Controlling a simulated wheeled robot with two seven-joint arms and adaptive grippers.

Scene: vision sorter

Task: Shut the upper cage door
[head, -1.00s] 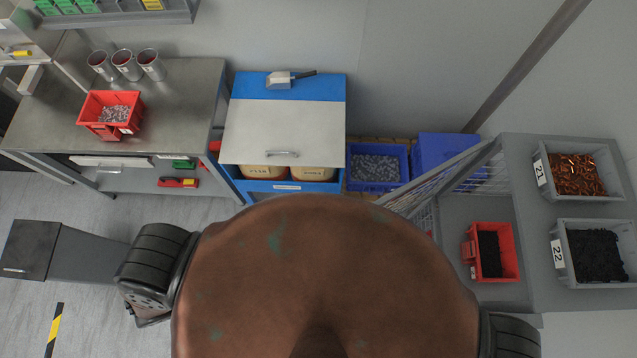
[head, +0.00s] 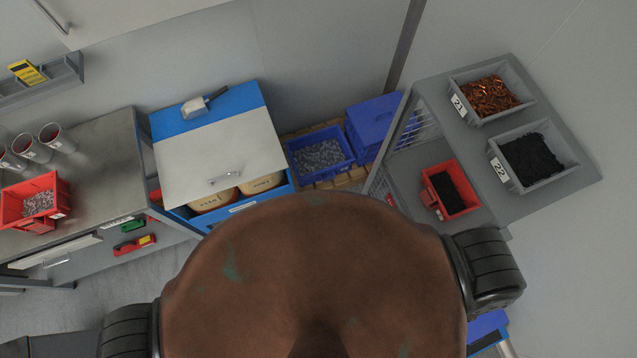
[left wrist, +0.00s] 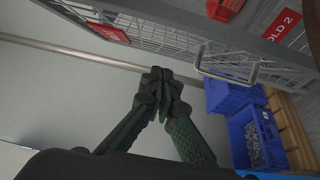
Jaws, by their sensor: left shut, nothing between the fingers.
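The cage (head: 550,155) stands at the right in the head view. Its mesh door (head: 416,128) stands open, jutting from the cage's far corner towards the blue bins. In the left wrist view a grey-framed mesh panel (left wrist: 165,38) crosses the top, with a wire handle (left wrist: 226,75) on its frame and a red label (left wrist: 105,30). I cannot tell for sure whether it is the upper door. My left gripper (left wrist: 163,78) is shut and empty, apart from the panel, below it and left of the handle in that picture. My right gripper shows in neither view.
Grey bins 21 (head: 491,98) and 22 (head: 532,159) stand on the cage top. A red bin (head: 452,190) sits inside. Blue bins (head: 320,157) lie beyond the door. A blue cabinet (head: 275,107) and a metal bench (head: 105,150) stand left.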

